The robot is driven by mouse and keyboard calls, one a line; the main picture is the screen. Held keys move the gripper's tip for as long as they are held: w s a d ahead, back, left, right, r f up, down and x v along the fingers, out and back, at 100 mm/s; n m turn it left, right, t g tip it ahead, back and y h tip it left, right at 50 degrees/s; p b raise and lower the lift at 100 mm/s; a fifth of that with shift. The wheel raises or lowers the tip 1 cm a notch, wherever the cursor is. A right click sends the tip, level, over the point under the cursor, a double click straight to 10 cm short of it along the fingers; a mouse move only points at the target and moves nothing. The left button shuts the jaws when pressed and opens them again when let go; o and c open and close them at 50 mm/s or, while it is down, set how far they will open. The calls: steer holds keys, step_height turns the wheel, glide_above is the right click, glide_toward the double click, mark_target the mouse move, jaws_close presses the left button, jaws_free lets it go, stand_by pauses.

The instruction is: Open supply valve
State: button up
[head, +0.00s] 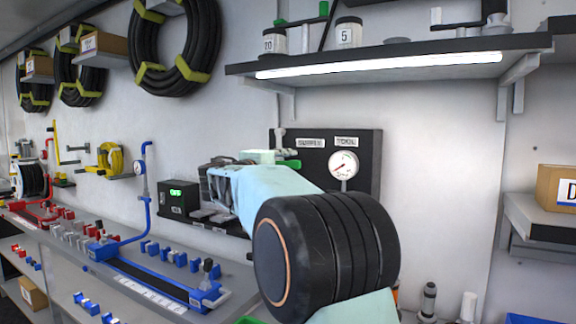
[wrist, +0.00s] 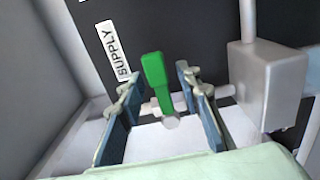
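The supply valve has a green lever handle (wrist: 154,80) on a pale metal pivot, below the black panel's SUPPLY label (wrist: 113,50). In the wrist view the handle stands between the two fingers of my gripper (wrist: 160,88). The fingers are open, with a gap on each side of the handle; I see no clear contact. In the head view the green handle (head: 291,163) points sideways to the right, partly hidden by my arm. The fingers are hard to make out there.
A pressure gauge (head: 343,165) stands on the black panel (head: 368,150) right of the valve. A pale metal block (wrist: 262,85) lies close to my right finger in the wrist view. A lit shelf (head: 390,58) hangs above. A black box (head: 177,198) with a green display sits left.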

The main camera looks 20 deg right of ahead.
jaws_close()
steer(key=shift+r, duration=0.1)
